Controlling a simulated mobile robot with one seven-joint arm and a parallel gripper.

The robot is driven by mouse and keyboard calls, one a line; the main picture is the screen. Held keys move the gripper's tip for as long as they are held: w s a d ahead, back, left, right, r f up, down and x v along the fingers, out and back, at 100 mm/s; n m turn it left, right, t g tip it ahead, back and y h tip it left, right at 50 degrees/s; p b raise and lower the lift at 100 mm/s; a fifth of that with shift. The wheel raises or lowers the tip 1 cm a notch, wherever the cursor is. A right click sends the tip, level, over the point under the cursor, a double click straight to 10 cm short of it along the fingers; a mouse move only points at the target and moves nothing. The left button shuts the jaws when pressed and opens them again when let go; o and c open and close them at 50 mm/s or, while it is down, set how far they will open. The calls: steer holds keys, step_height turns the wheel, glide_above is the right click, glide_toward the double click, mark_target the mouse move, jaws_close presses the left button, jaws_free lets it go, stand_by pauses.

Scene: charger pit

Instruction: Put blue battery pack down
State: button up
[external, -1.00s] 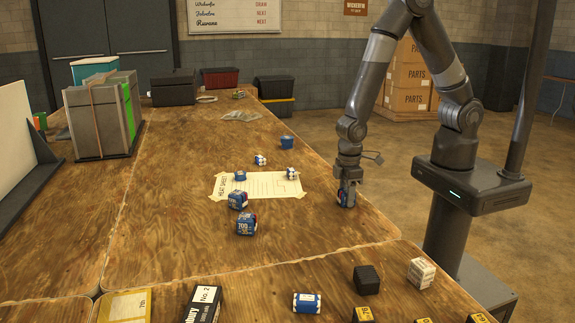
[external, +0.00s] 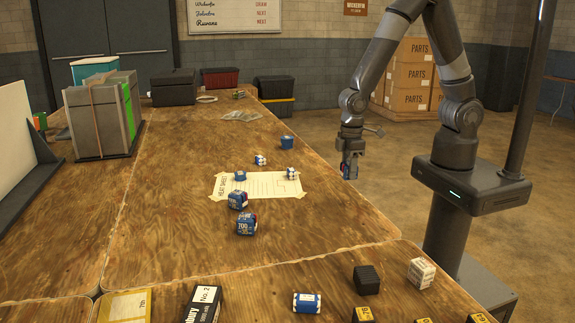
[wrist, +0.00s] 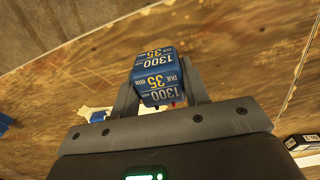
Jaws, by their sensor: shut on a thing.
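My gripper (external: 350,170) is shut on a blue battery pack (external: 346,171) and holds it in the air over the right side of the wooden table (external: 290,230). In the wrist view the blue battery pack (wrist: 155,75) shows "1300" and "35" and sits between the two fingers of my gripper (wrist: 158,90). Other blue packs stand on the table to the left: one marked 700 (external: 246,224) and one just behind it (external: 238,197), near the heat sheet.
The paper heat sheet (external: 258,187) lies mid-table with several small blue and white packs on or near it. A blue cup-like block (external: 287,142) stands behind. A black block (external: 367,279) and a white-patterned block (external: 421,273) stand on the front table. The table's right part is clear.

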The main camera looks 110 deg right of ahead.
steer(key=s+d+r, duration=0.3)
steer(key=d+r, duration=0.1)
steer(key=d, duration=0.1)
steer(key=w+d, duration=0.6)
steer(key=w, duration=0.4)
steer(key=w+d, duration=0.5)
steer(key=w, duration=0.5)
steer(key=w+d, duration=0.6)
steer(key=w, duration=0.3)
steer(key=shift+n, duration=0.4)
steer(key=w+a+f, duration=0.4)
steer(key=w+a, duration=0.1)
steer(key=w+a+f, duration=0.2)
steer(key=w+a, duration=0.1)
steer(key=shift+w+a+f, duration=0.1)
steer(key=shift+w+f, duration=0.05)
steer(key=shift+f, duration=2.15)
steer(key=shift+f, duration=0.15)
steer(key=o, duration=1.1)
